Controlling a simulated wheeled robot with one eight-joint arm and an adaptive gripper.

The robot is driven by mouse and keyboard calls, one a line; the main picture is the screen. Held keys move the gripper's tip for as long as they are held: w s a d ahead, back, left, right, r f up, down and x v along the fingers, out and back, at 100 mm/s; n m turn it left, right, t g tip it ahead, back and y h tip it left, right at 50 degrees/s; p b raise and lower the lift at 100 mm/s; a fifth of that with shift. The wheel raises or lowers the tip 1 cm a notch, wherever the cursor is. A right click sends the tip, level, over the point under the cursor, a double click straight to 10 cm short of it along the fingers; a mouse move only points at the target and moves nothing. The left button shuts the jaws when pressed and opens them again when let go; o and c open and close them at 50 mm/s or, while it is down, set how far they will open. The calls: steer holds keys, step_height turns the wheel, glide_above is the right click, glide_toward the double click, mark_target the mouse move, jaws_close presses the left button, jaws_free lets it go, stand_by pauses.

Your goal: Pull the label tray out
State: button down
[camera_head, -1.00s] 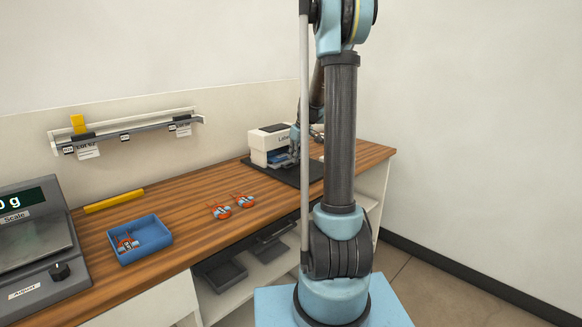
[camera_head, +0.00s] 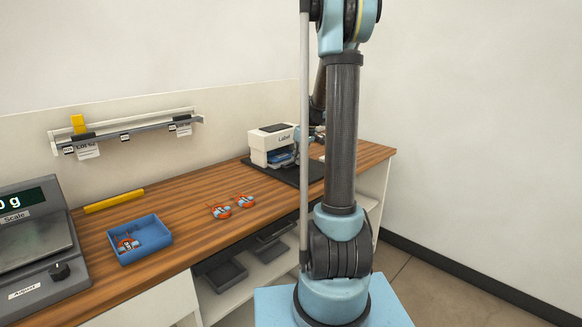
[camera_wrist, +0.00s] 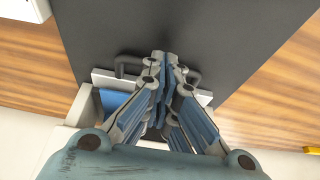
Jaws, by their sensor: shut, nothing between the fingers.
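The white label printer (camera_head: 271,139), marked "Label", stands at the back of the bench. Its blue label tray (camera_head: 281,158) shows low in the front opening. In the wrist view, the tray has a white front panel (camera_wrist: 104,77), a dark grey handle (camera_wrist: 128,62) and blue (camera_wrist: 114,101) behind the panel. My gripper (camera_wrist: 166,57) is shut and empty. Its fingers lie across the middle of the handle in that view and hide it; I cannot tell whether they touch it. In the head view, my arm hides most of the gripper, beside the printer.
The printer sits on a dark mat (camera_head: 299,174). Orange-and-grey coils (camera_head: 220,211) lie on the bench in front. A blue bin (camera_head: 150,230), a yellow bar (camera_head: 114,201) and a scale (camera_head: 35,248) are further left. A rail (camera_head: 130,130) with tags hangs on the wall.

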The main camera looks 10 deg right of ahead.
steer(key=shift+s+d, duration=1.65)
steer(key=shift+s, duration=0.6)
steer(key=shift+s+d, duration=1.6)
steer(key=shift+s, duration=0.6)
steer(key=shift+s+d, duration=1.65)
steer(key=shift+s, duration=0.6)
steer(key=shift+r, duration=0.1)
step_height(320, 180, up, 7)
steer(key=shift+w+a, duration=0.15)
